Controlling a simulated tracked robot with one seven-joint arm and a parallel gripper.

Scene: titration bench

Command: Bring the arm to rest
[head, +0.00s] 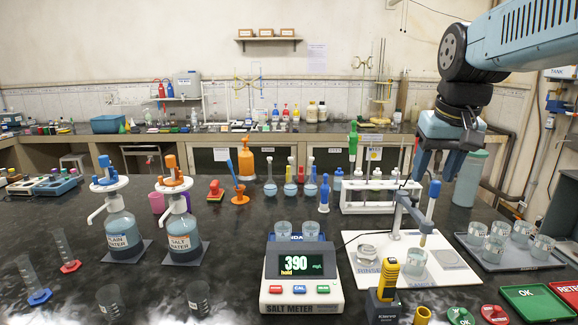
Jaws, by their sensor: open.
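The blue-top probe (433,200) stands upright at the arm of a grey stand (399,215) on a white base plate (445,277). Its lower end is above or inside a small glass beaker (416,263); I cannot tell which. My gripper (437,172) points down from the upper right, its two fingers apart. The fingertips are near the probe's blue top. I cannot tell whether they are around it or at a different depth, and nothing is seen held between them.
A salt meter (301,278) reading 390 with "hold" stands left of the plate. A yellow-black handheld device (386,283) stands in front. A white tube rack (380,196) is behind the probe, and a tray of beakers (508,254) is at right.

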